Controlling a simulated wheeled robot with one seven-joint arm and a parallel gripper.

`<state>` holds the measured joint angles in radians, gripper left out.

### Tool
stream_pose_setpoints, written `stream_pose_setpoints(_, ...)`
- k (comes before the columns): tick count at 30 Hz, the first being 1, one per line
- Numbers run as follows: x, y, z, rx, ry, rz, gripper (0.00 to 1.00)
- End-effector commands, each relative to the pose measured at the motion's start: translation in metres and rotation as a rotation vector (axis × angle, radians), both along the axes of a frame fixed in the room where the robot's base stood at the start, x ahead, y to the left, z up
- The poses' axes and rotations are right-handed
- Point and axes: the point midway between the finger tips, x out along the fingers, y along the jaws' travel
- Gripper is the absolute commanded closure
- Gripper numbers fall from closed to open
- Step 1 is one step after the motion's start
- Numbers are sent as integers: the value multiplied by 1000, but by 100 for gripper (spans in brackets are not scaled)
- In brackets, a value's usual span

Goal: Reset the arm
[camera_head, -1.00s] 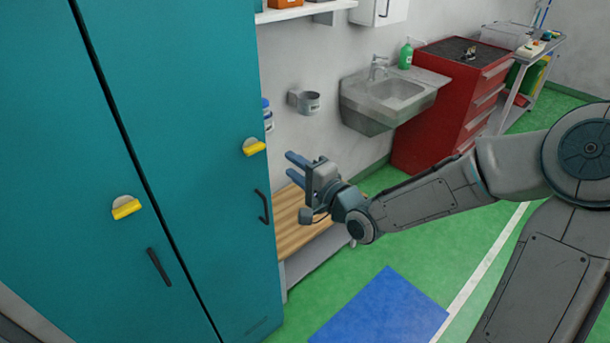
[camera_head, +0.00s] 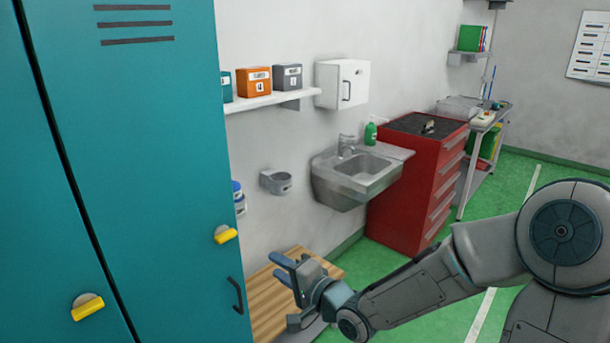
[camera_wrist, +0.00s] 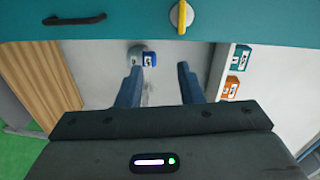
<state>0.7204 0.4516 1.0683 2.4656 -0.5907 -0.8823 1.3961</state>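My gripper (camera_head: 281,268) reaches forward from my arm over the wooden bench top, to the right of the teal cabinet. In the wrist view its two blue fingers (camera_wrist: 158,88) stand apart with nothing between them, so it is open and empty. The teal cabinet (camera_head: 150,150) has yellow latches and black handles. In the wrist view the cabinet (camera_wrist: 110,28) spans the top edge, beyond the fingertips.
A wooden bench (camera_head: 265,300) is below my gripper. A sink (camera_head: 355,172), a red drawer cabinet (camera_head: 415,185) and a shelf with boxes (camera_head: 275,100) line the wall. A grey cart (camera_head: 480,150) stands farther back. Green floor (camera_head: 420,300) is open at right.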

Motion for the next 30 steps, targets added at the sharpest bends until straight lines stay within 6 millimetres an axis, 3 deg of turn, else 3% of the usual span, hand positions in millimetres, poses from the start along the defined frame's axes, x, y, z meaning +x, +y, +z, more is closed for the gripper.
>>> stream_pose_setpoints(2,1,-9,-20,-178,-4,-18,66)
stream_pose_setpoints(6,0,-47,-53,-569,1,-56,66)
stream_pose_setpoints(10,-9,-93,-62,-891,29,-77,66)
stream_pose_setpoints(17,-53,-169,-40,-1296,144,-59,66)
stream_pose_setpoints(21,-97,-200,-17,-1424,234,9,66)
stream_pose_setpoints(25,-142,-216,0,-1460,301,111,66)
stream_pose_setpoints(30,-188,-221,14,-1438,333,252,66)
